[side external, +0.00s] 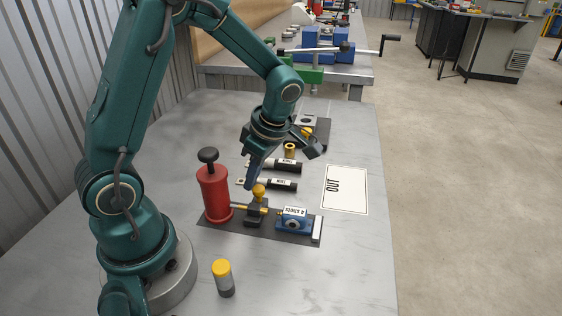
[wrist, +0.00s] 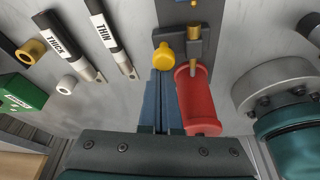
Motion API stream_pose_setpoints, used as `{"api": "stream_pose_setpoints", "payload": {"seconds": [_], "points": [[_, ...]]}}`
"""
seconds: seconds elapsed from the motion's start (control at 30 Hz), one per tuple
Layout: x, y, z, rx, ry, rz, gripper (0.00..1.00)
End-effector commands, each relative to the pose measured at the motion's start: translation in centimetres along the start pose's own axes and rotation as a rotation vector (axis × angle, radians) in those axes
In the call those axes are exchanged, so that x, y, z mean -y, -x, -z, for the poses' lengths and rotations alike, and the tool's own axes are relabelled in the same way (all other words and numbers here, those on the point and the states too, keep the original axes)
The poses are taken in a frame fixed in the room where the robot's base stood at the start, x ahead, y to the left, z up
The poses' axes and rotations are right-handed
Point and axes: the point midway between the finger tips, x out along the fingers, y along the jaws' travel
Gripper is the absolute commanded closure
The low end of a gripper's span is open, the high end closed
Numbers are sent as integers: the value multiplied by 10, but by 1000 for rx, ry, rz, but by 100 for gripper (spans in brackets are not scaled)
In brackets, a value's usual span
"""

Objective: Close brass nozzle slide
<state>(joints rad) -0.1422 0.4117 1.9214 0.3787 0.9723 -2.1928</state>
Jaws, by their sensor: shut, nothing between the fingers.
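The nozzle slide has a round yellow knob (side external: 259,190) on a dark block, with a brass rod (side external: 238,207) running from the red cylinder (side external: 214,193) into the block. A blue block (side external: 294,220) with a white label stands to its right on the same dark plate. My gripper (side external: 250,185) is shut and empty, fingers pointing down just left of the knob. In the wrist view the blue fingertips (wrist: 162,72) end right at the yellow knob (wrist: 163,54); I cannot tell whether they touch. The dark block (wrist: 170,33) and brass rod (wrist: 194,42) lie beyond.
Black tools labelled THIN (side external: 278,185) and THICK (side external: 285,166) lie behind the plate. A white OUT card (side external: 345,190) lies at right. A yellow-capped grey cylinder (side external: 222,278) stands in front. The front right tabletop is clear. The red cylinder stands close beside my fingers.

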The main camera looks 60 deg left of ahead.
Motion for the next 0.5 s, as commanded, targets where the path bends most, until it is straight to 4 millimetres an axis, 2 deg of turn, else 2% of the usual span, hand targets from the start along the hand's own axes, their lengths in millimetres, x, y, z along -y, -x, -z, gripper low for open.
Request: {"api": "stream_pose_setpoints", "payload": {"seconds": [0.17, 0.5], "points": [[-4, 6, -16, -1, -2, -1, 100], [-4, 7, -19, 6, 1, -3, 100]]}}
